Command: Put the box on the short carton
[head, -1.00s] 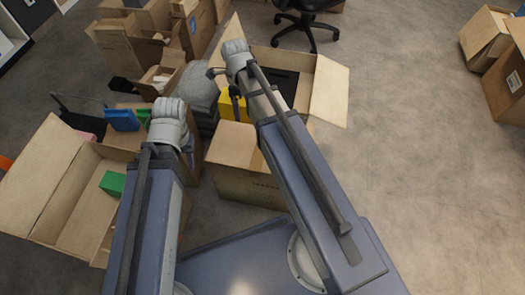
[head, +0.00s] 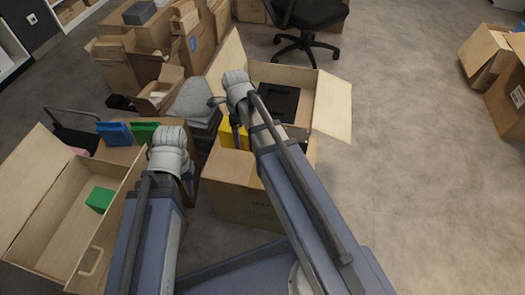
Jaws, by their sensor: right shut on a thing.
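A yellow box (head: 226,139) shows partly behind my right arm, at the far edge of a closed brown carton (head: 240,201). My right gripper (head: 236,122) is shut on the yellow box from above. I cannot tell whether the box touches the carton. My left gripper (head: 188,172) is left of the closed carton, pointing down; its fingers are mostly hidden by its wrist. A blue box (head: 114,132) and a green box (head: 144,132) stand side by side at the left. Another green box (head: 99,199) lies inside a large open carton (head: 28,180).
An open carton (head: 333,105) with a black item (head: 281,101) stands behind the closed carton. Grey bundles (head: 194,98) and more cartons (head: 148,50) fill the back left. An office chair (head: 305,40) is behind.

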